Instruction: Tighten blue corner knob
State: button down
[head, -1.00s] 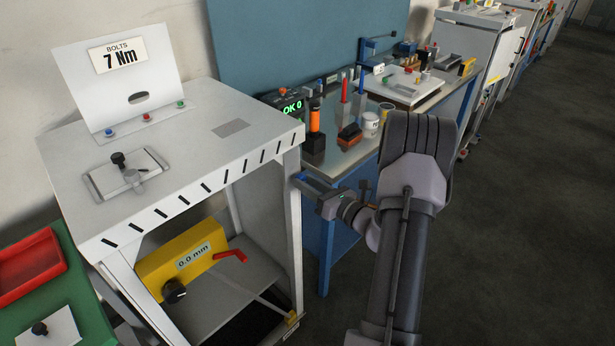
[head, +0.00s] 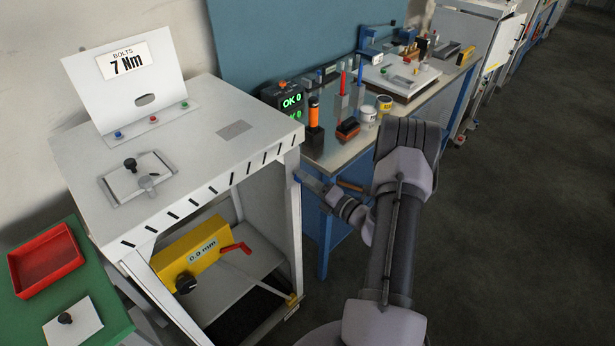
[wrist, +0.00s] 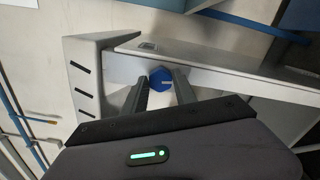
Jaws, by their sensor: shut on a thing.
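The blue corner knob (wrist: 160,80) is a hexagonal knob on the pale frame of the white stand (head: 215,150). In the wrist view it sits between the two dark fingers of my gripper (wrist: 163,84), which is shut on it. In the head view my gripper (head: 306,182) reaches the stand's right front corner, just below the top. The knob is mostly hidden there, and I cannot tell how far it is turned.
A yellow box (head: 190,255) with a red handle sits on the stand's lower shelf. A workbench (head: 345,150) with several tools and an "OK 0" display (head: 291,102) stands behind my arm. A red tray (head: 46,262) lies at left. The floor at right is clear.

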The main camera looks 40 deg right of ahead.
jog(key=shift+m+p, duration=0.4)
jog(key=shift+m, duration=0.4)
jog(key=c, duration=1)
grip_release()
jog(key=s+d+p, duration=0.1)
jog(key=s, duration=1.6)
jog(key=shift+s+d, duration=0.15)
jog(key=shift+s, duration=0.05)
